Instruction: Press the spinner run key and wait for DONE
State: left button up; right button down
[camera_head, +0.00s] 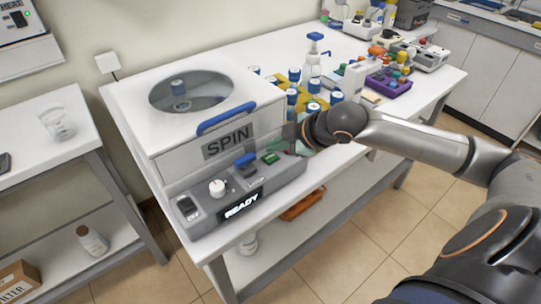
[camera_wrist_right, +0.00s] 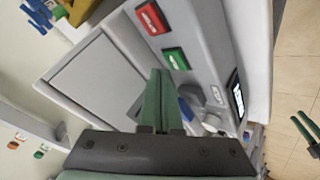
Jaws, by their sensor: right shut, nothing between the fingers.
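The spinner (camera_head: 170,155) is a white and grey box labelled SPIN, with its lid down. Its display (camera_head: 241,205) reads READY; the display also shows in the right wrist view (camera_wrist_right: 237,105), too slanted to read. The green key (camera_head: 270,158) is on the front panel and shows in the right wrist view (camera_wrist_right: 176,58), with a red key (camera_wrist_right: 152,17) beside it. My right gripper (camera_head: 297,147) is shut and empty near the panel's right end; its green fingers (camera_wrist_right: 157,85) appear close to the green key, contact unclear. My left gripper (camera_wrist_right: 303,128) shows at the wrist view's right edge, fingers apart.
Blue-capped bottles (camera_head: 313,108) in yellow holders stand right of the spinner, with a spray bottle (camera_head: 312,65) and a purple rack (camera_head: 388,84) behind. A white knob (camera_head: 217,187) is on the panel. A side table (camera_head: 35,150) with a beaker (camera_head: 58,122) stands left.

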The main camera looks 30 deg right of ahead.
jog(key=shift+f, duration=0.15)
dwell(0.4)
jog(key=shift+f, duration=0.3)
